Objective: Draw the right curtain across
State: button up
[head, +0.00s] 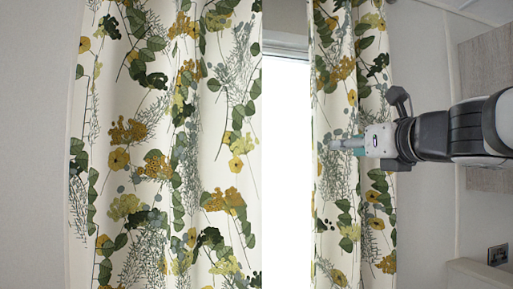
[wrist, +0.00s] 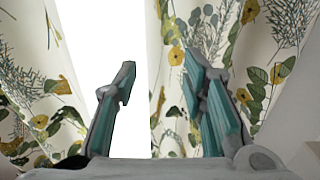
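The right curtain (head: 355,230), cream with green and yellow leaves and flowers, hangs gathered on the right of the window. My gripper (head: 335,143) reaches in from the right, its tips in front of this curtain near its inner edge. In the wrist view my gripper (wrist: 159,64) is open, its two teal-padded fingers apart. The inner edge of the right curtain (wrist: 174,110) shows between them. The left finger stands against the bright gap, the right finger in front of the curtain cloth. Whether the fingers touch the cloth I cannot tell.
The left curtain (head: 165,150), same pattern, hangs wide on the left. A bright strip of window (head: 286,160) lies between the curtains. A wall socket (head: 497,255) and a ledge (head: 475,275) are at the lower right. A wood-look panel (head: 488,62) is at the upper right.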

aim_at(323, 147)
jog(key=x, duration=1.2)
jog(key=shift+c, duration=0.5)
grip_shut()
